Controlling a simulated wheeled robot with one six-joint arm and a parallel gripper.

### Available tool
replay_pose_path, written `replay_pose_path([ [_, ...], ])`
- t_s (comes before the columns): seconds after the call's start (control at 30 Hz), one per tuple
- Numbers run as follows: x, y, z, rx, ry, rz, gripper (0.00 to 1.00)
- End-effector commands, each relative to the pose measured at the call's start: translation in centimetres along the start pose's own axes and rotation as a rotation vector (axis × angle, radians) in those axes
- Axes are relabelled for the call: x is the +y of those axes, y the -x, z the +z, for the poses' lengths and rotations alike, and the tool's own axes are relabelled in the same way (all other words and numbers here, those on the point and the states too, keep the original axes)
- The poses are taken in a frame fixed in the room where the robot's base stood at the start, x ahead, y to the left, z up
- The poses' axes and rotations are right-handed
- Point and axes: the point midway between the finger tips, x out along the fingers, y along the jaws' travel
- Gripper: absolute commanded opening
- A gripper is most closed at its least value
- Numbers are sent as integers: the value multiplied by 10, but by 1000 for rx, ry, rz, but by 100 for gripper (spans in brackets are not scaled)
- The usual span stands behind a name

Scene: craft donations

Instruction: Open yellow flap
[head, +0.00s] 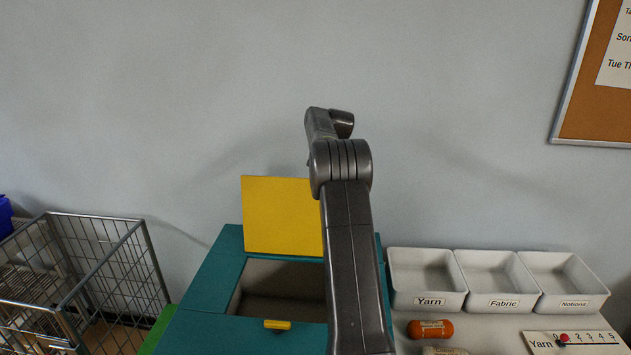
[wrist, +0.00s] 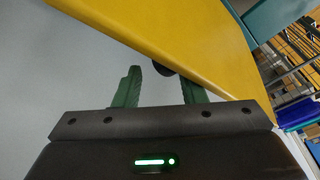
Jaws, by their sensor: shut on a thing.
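The yellow flap (head: 283,216) stands raised at the back of a teal box (head: 208,290), and the box's opening shows in front of it. My arm covers the flap's right side. My gripper is hidden behind my arm in the head view. In the wrist view my gripper (wrist: 160,84) has its green fingers at the edge of the yellow flap (wrist: 190,45), shut on it with a gap between them. The flap hides the right fingertip. A dark rounded part (wrist: 163,69) shows between the fingers, partly behind the flap; it may be a knob.
A yellow tab (head: 277,324) sits on the box's front rim. A wire cart (head: 150,262) stands left. White bins (head: 428,299) for yarn, fabric and notions stand right, with an orange roll (head: 430,329) and a yarn counter board (head: 590,345) in front. The wall is close behind.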

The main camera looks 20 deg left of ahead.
Motion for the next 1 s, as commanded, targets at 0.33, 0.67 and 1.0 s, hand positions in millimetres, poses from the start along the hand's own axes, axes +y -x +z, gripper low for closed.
replay_pose_path([
  [0.33, 10, -16, 10, -19, -6, 11, 48],
  [0.67, 9, -14, 10, -21, -8, 9, 48],
  [1.0, 9, -4, 8, -18, -7, 12, 48],
])
